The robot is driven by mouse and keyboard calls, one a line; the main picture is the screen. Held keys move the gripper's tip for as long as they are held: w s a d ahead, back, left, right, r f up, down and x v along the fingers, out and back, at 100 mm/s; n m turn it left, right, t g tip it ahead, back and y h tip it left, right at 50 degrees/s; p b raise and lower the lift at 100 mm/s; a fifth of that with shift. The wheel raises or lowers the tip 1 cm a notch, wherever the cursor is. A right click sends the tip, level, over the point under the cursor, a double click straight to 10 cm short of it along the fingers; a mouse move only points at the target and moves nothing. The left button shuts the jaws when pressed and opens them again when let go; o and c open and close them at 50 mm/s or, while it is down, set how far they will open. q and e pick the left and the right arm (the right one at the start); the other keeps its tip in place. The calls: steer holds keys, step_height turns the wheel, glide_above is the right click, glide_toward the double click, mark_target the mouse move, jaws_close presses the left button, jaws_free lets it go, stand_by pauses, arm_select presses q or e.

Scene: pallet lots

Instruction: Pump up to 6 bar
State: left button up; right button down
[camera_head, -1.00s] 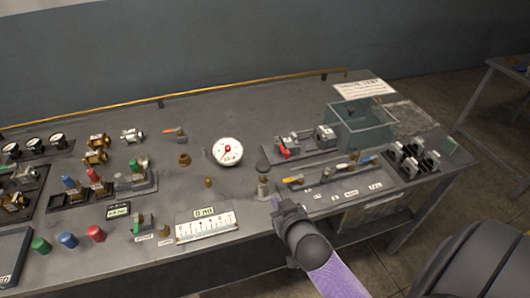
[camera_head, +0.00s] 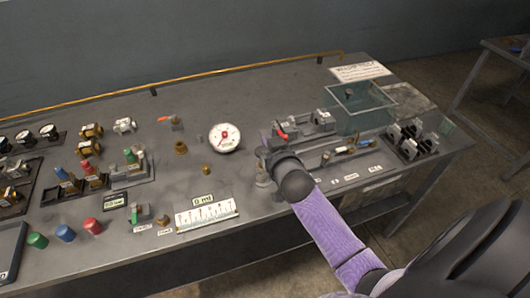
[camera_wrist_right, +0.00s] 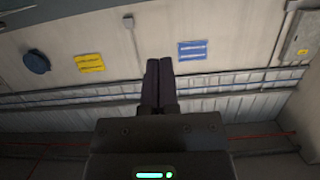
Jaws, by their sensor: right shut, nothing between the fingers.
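A round white gauge (camera_head: 225,138) with a red centre lies on the bench; its needle and figures are too small to read. A small upright pump-like fitting (camera_head: 264,180) stands to its lower right, largely hidden behind my right wrist; its dark top is hard to tell from my gripper. My right gripper (camera_head: 265,148) is at this fitting's top, and I cannot tell whether they touch. In the right wrist view its two dark fingers (camera_wrist_right: 158,82) are together with nothing between them. My left gripper is out of view.
Valve blocks (camera_head: 305,128), a clear tank (camera_head: 358,100) and a rack of black parts (camera_head: 412,140) stand right of the gripper. A scale strip (camera_head: 207,214) lies at the front edge. Coloured caps (camera_head: 65,233) and several fittings fill the left. A brass rail (camera_head: 190,77) runs along the back.

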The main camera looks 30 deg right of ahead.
steer(key=shift+x, duration=1.05)
step_height(320, 180, down, 3)
steer(key=shift+f+b, duration=0.1)
steer(key=shift+b, duration=0.75)
steer(key=shift+a+f, duration=0.1)
steer(key=shift+f, duration=0.3)
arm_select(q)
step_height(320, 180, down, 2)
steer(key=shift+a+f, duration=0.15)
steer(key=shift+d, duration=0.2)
arm_select(e)
step_height(320, 180, down, 4)
steer(key=b, duration=0.3)
step_height(320, 180, up, 5)
steer(key=p, duration=0.5)
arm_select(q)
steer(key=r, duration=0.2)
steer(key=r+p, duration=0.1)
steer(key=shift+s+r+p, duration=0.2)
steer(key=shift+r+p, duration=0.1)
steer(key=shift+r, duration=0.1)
arm_select(e)
steer(key=v, duration=1)
steer(key=shift+f, duration=0.25)
